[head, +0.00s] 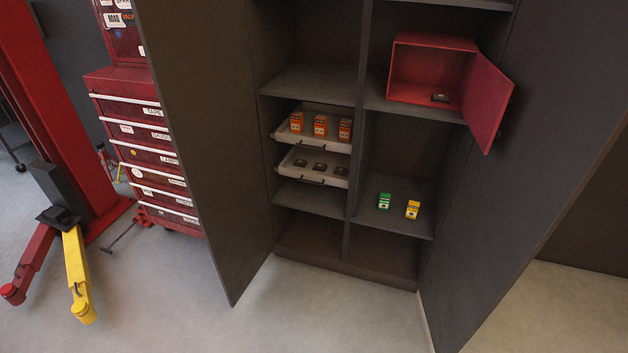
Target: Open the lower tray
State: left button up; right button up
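The lower tray (314,178) is a light grey sliding tray in the left half of an open dark cabinet. It holds several small dark items and appears pulled a little forward of the shelf. The upper tray (311,140) sits just above it, with orange boxes (320,126) in it, and also appears pulled forward. Neither of my grippers shows in the head view.
Cabinet doors (205,130) and (520,150) stand open on both sides. A red box (425,101) with an open door (486,102) holds a dark item. Green (384,201) and yellow (412,210) boxes stand lower right. A red tool chest (150,155) and red lift (55,110) are left. Floor in front is clear.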

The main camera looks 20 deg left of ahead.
aim_at(285, 166)
jog(key=i+j+u, duration=0.15)
jog(key=i, duration=0.25)
jog(key=i+j+u, duration=0.15)
jog(key=i, duration=0.25)
